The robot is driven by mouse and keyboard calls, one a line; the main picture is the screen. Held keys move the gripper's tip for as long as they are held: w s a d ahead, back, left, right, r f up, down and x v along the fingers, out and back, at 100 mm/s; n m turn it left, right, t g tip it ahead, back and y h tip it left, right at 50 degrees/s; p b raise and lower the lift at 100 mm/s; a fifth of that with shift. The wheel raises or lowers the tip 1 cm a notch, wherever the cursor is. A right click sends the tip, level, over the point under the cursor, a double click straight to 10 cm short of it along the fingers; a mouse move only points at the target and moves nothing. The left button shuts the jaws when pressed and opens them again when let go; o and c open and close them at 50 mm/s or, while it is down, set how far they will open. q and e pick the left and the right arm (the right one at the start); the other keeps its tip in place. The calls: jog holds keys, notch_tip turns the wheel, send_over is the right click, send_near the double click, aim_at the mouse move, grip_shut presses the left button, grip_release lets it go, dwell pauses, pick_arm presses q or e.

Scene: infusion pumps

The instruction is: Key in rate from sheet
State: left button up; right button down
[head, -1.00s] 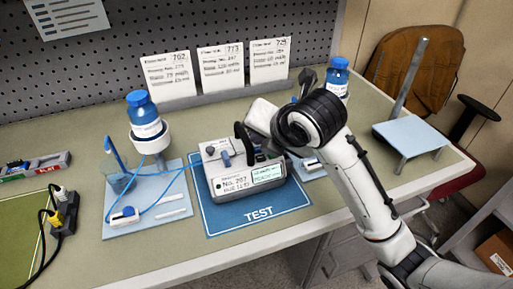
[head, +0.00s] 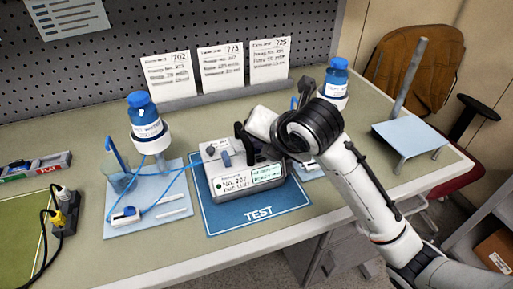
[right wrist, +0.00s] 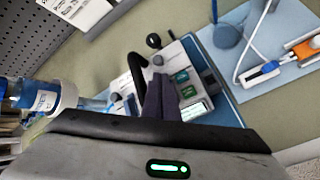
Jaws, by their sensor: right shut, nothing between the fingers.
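A grey infusion pump (head: 226,187) lies on the blue TEST mat (head: 215,222). Its front label seems to read No. 207, and a small pale green screen (head: 268,175) is beside the label; the screen's digits are too small to read surely. My right gripper (head: 248,158) is shut and empty over the pump's top. In the right wrist view its dark fingers (right wrist: 160,104) are together beside green keys (right wrist: 185,84); I cannot tell whether they touch. Three written cards stand behind, the left (head: 168,77), middle (head: 221,69) and right (head: 269,61). My left gripper is out of view.
A bottle (head: 145,118) on a stand with blue tubing is left of the mat. Another bottle (head: 334,82) stands behind my right arm. A black plug block (head: 64,215) is at the far left. A pale blue tray stand (head: 410,134) is at the right edge.

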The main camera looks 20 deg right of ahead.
aim_at(258, 155)
jog(key=shift+s+f, duration=0.25)
jog(key=shift+f, duration=0.5)
dwell(0.3)
jog(key=shift+a+r, duration=0.1)
jog(key=shift+w+a+r, duration=0.1)
jog(key=shift+r, duration=0.6)
jog(key=shift+w+r, duration=0.1)
jog(key=shift+r, duration=2.6)
dwell(0.4)
